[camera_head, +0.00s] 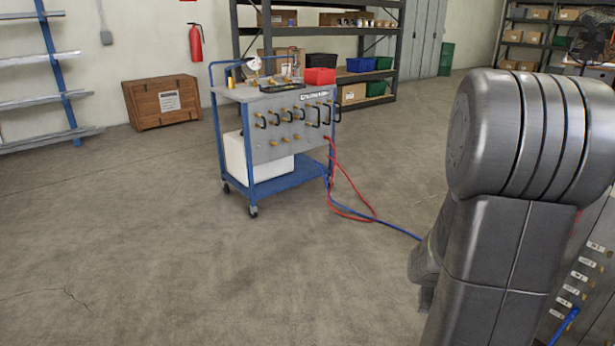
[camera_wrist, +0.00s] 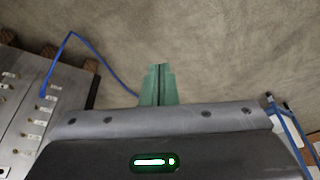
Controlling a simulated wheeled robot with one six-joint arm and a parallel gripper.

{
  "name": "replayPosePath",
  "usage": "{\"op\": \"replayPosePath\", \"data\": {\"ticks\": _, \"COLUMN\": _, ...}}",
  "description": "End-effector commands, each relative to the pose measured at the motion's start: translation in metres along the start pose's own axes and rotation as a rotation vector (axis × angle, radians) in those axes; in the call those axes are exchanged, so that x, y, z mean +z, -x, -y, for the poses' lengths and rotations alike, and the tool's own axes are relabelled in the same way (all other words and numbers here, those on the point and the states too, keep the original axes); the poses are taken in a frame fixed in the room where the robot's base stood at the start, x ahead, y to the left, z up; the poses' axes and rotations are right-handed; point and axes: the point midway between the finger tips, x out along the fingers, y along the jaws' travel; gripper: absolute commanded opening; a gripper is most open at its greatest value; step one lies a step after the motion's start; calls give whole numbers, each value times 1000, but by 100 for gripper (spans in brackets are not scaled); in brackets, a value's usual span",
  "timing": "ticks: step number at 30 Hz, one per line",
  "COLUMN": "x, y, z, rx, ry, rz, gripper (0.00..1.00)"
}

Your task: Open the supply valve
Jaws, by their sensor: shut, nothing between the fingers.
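A blue wheeled cart (camera_head: 285,184) carries a grey upright panel (camera_head: 272,140) with rows of brass fittings and black handles. I cannot tell which of these is the supply valve, nor whether it is open. My gripper (camera_wrist: 160,70) shows in the wrist view with its green fingers together and empty. It hangs over bare floor, apart from the cart and the metal block. In the head view my arm covers the right side and hides my gripper.
A labelled metal block (camera_wrist: 40,105) with a blue hose (camera_wrist: 92,50) stands at left in the wrist view. Red (camera_head: 352,184) and blue hoses run from the cart across the floor. A wooden crate (camera_head: 163,101) and shelves stand behind. The floor left of the cart is clear.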

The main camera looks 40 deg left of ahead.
Motion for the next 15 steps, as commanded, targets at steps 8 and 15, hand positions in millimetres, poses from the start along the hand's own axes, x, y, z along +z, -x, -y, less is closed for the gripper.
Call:
{"op": "replayPosePath", "data": {"ticks": 8, "x": -109, "y": 98, "z": 77, "rx": -54, "ry": 169, "rz": -11, "gripper": 0}}
{"op": "replayPosePath", "data": {"ticks": 15, "x": -180, "y": 180, "z": 156, "rx": -99, "ry": 310, "rz": -16, "gripper": 0}}
